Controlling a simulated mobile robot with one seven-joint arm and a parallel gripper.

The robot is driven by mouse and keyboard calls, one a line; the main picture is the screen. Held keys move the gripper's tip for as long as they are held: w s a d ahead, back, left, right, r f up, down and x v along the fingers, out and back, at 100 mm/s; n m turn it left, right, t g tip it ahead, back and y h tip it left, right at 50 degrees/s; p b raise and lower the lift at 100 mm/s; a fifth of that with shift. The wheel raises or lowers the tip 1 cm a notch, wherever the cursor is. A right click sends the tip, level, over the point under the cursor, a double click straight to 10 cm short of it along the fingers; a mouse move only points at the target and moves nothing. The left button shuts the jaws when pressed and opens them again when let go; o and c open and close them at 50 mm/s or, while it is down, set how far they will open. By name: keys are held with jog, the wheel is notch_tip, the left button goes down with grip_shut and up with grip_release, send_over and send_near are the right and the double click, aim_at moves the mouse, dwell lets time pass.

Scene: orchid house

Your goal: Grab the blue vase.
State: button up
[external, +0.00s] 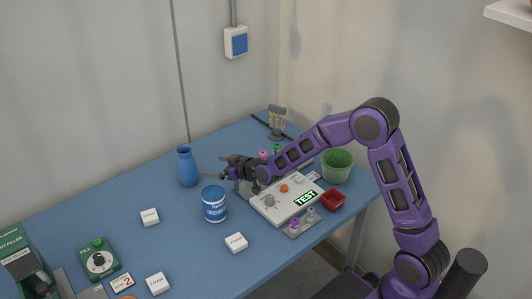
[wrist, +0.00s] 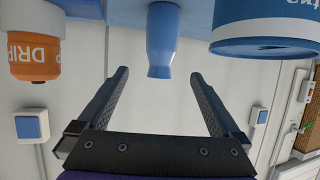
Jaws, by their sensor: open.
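The blue vase (external: 187,168) stands upright on the blue table, near its back edge by the wall. In the wrist view, which is upside down, the vase (wrist: 161,42) hangs at top centre, lined up with the gap between the fingers. My gripper (external: 222,173) is to the right of the vase in the external view, its fingers pointing towards it. In the wrist view my gripper (wrist: 159,75) is open, with nothing held between its fingers. The vase appears beyond the fingertips.
A blue-and-white can (external: 214,205) stands close in front of the vase and gripper; it also shows in the wrist view (wrist: 265,32). An orange-labelled container (wrist: 33,52) is at the other side. A white tester panel (external: 287,199) lies under my arm.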

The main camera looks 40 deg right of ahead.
aim_at(193, 164)
jog(key=x, duration=0.9)
jog(key=shift+w+f, duration=0.2)
jog(key=shift+w, duration=0.05)
jog(key=shift+a+r+x, duration=0.15)
jog(key=shift+x, duration=1.35)
jog(key=shift+a+r+x, duration=0.1)
jog(key=shift+a+x, duration=0.05)
jog(key=shift+x, duration=1.3)
jog(key=shift+r, duration=0.1)
jog(key=c, duration=1.6)
